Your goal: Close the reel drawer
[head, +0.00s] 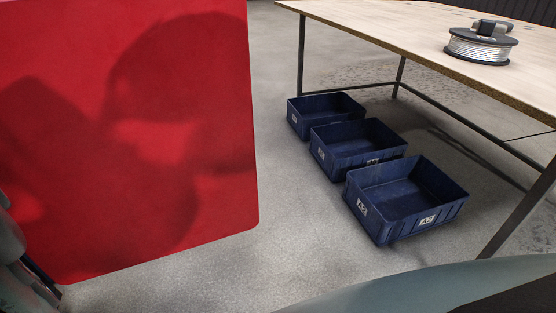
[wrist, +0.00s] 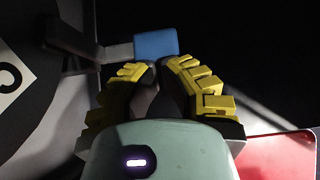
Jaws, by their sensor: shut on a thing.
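No reel drawer can be made out for certain in either view. My gripper (wrist: 164,66) shows in the wrist view with yellow-padded fingers close together. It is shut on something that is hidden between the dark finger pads. A blue block (wrist: 155,43) on a grey bar (wrist: 117,51) lies just beyond the fingertips; I cannot tell whether they touch it. In the head view a large red panel (head: 130,140) fills the left side, close to me, with shadows across it. My gripper does not show there.
Three blue crates (head: 382,238) stand in a row on the concrete floor beside a wooden table (head: 400,38). A wire reel (head: 480,49) sits on the table. In the wrist view, a dark surface with a white label (wrist: 8,82) is left, a red surface (wrist: 280,155) lower right.

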